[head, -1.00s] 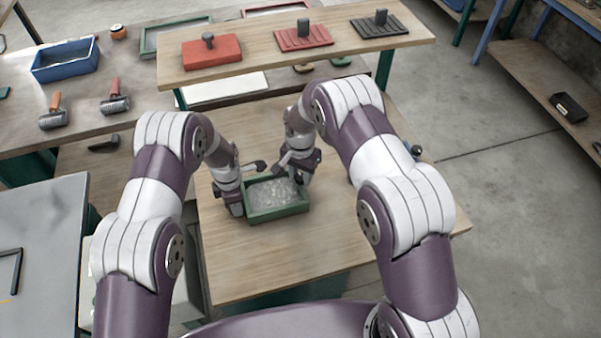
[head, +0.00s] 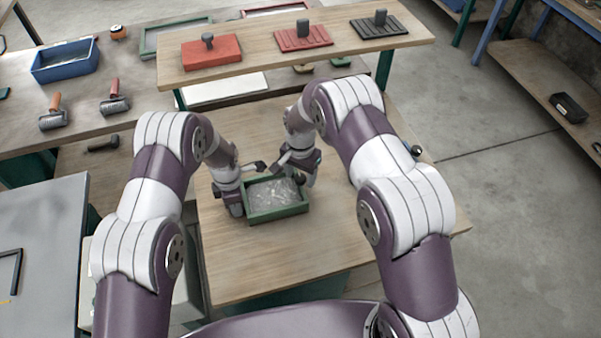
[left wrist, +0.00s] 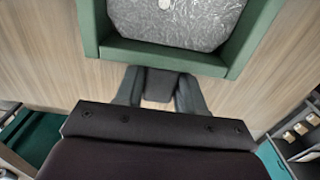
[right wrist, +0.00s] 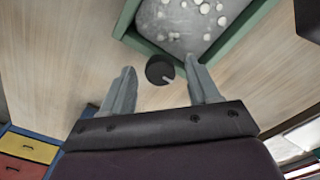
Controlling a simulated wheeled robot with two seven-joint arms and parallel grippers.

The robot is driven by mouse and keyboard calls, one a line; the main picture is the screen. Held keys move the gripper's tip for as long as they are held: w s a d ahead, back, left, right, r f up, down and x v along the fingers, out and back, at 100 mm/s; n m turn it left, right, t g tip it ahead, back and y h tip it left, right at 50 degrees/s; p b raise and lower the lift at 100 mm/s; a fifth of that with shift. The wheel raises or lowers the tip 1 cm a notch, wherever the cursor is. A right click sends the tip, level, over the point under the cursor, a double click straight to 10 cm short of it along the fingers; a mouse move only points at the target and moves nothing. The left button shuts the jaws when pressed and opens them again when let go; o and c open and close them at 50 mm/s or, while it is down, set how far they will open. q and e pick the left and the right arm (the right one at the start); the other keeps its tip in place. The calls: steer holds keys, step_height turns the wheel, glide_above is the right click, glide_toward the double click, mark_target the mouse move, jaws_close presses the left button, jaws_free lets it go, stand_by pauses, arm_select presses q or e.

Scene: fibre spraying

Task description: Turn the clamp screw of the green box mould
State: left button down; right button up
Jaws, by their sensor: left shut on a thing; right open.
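The green box mould (head: 279,214) stands on the wooden table, filled with a grey, glossy mass. The left wrist view shows its green wall (left wrist: 165,57) and the right wrist view shows white bits in the filling. My left gripper (head: 240,198) is at the mould's left side, its fingers shut on a dark block (left wrist: 159,79) beside the wall. My right gripper (right wrist: 163,80) is open at the mould's right side. The round dark clamp screw knob (right wrist: 159,69) with a pale mark shows between its spread fingertips, apart from both.
A raised shelf (head: 265,68) at the back holds a red block (head: 212,53) and two ribbed plates with handles. Rollers and a blue tray (head: 65,61) are on the back-left bench. The table in front of the mould is clear.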

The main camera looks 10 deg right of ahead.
step_height(320, 180, up, 12)
stand_by(0.3)
stand_by(0.3)
arm_select(q)
steer(key=c, duration=0.6)
jaws_free()
step_height(320, 180, up, 12)
steer(key=shift+r, duration=0.15)
arm_select(e)
step_height(320, 180, up, 5)
steer(key=p, duration=0.5)
glide_above(301, 177)
arm_select(q)
step_height(301, 177, up, 7)
